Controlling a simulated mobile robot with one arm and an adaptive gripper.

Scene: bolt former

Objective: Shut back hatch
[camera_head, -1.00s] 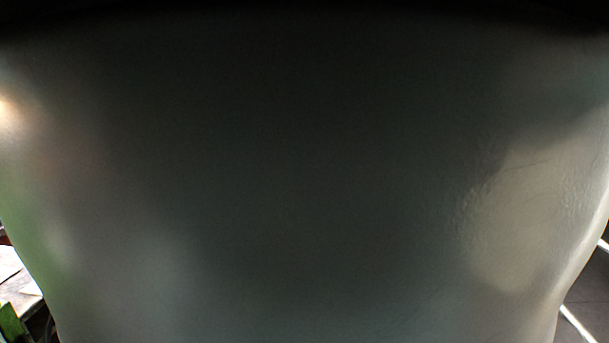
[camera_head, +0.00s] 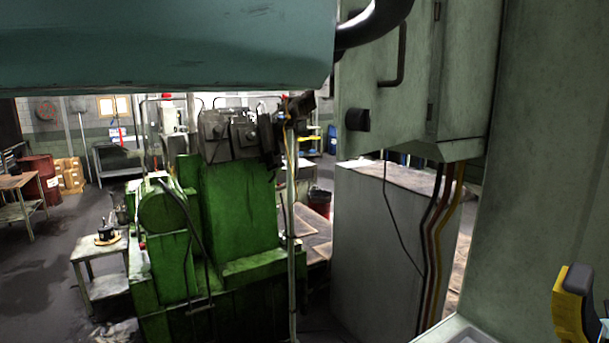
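A large teal panel (camera_head: 170,45) hangs across the top left, close to me, with a thick black curved bar (camera_head: 375,28) at its right end. It may be the raised back hatch, but I cannot tell for sure. Its upper part is cut off by the frame.
A green machine (camera_head: 240,210) stands at centre left. A grey-green cabinet (camera_head: 400,80) with cables stands right of it. A pale wall or panel (camera_head: 540,140) fills the right side, with a yellow-and-black part (camera_head: 572,300) below. Open floor (camera_head: 40,270) lies far left.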

